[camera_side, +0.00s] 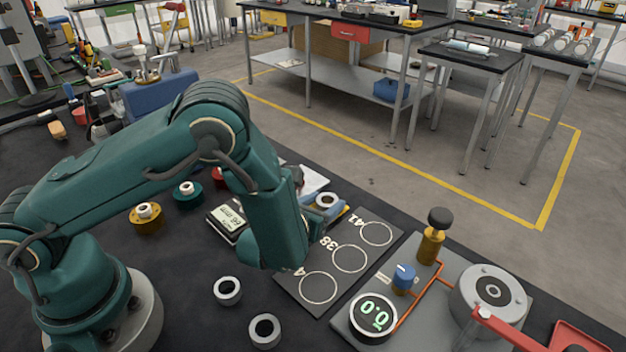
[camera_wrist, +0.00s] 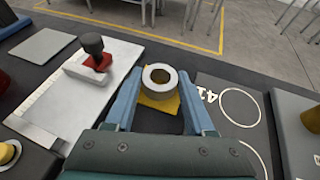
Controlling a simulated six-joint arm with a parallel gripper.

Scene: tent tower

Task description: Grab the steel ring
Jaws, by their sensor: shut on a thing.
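A short steel ring (camera_wrist: 159,80) with a dark round hole sits between the two blue fingers of my gripper (camera_wrist: 158,88) in the wrist view. The fingers are shut on its left and right sides. A yellow patch shows just below and around the ring; I cannot tell whether the ring touches it. In the side view the ring (camera_side: 327,200) shows at my gripper (camera_side: 324,208), beyond my forearm, which hides much of the gripper. Two more similar steel rings, one (camera_side: 228,290) and another (camera_side: 265,330), stand on the dark bench in front of my arm.
A dark board with marked circles (camera_side: 349,259) lies right of my gripper. Beyond it is a grey panel with a round display (camera_side: 374,315), a blue knob (camera_side: 403,279) and a black-topped brass post (camera_side: 433,236). A scale (camera_side: 228,219) and a red-and-black stamp-like tool (camera_wrist: 95,52) are nearby.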

